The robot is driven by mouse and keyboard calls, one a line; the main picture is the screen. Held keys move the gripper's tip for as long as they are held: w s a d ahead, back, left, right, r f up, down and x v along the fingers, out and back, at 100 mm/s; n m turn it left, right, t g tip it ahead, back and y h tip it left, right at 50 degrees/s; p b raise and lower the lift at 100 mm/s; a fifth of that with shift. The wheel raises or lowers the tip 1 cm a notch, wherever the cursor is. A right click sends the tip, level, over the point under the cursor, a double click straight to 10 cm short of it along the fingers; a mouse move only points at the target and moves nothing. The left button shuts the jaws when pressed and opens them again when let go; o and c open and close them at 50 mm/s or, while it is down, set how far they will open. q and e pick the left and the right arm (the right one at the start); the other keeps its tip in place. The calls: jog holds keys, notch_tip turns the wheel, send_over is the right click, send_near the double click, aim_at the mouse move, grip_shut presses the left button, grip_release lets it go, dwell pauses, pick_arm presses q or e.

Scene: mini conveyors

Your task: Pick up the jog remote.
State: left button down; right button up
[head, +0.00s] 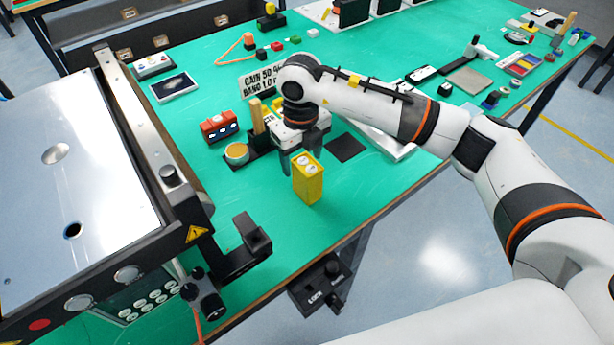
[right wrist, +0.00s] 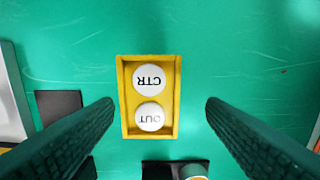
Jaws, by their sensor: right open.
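The jog remote (head: 308,182) is a yellow box with two white round buttons, standing on the green table near its front edge. In the right wrist view the jog remote (right wrist: 150,97) shows its top face, with buttons marked CTR and OUT. My right gripper (head: 302,163) is open just above and behind it in the head view. In the right wrist view the remote lies between the two dark fingers of the right gripper (right wrist: 160,106), with green gaps on both sides. It is not gripped. My left gripper is not in view.
A conveyor (head: 160,140) with a control panel stands at left. A red block (head: 218,126), a round orange-topped container (head: 236,152) and a dark square (head: 345,147) lie near the right gripper. Green table is clear left and in front of the remote.

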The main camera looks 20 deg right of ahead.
aim_at(307, 166)
jog(key=f, duration=0.1)
jog(key=f+p, duration=0.1)
jog(key=d+f, duration=0.1)
jog(key=f, duration=0.1)
jog(key=shift+s+f, duration=0.1)
jog(key=shift+s, duration=0.2)
jog(key=shift+f+p, duration=0.3)
jog(key=shift+f, duration=0.25)
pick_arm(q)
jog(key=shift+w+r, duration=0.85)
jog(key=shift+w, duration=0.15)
pick_arm(e)
jog(key=c, duration=0.5)
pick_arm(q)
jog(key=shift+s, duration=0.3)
pick_arm(e)
jog(key=c, duration=0.8)
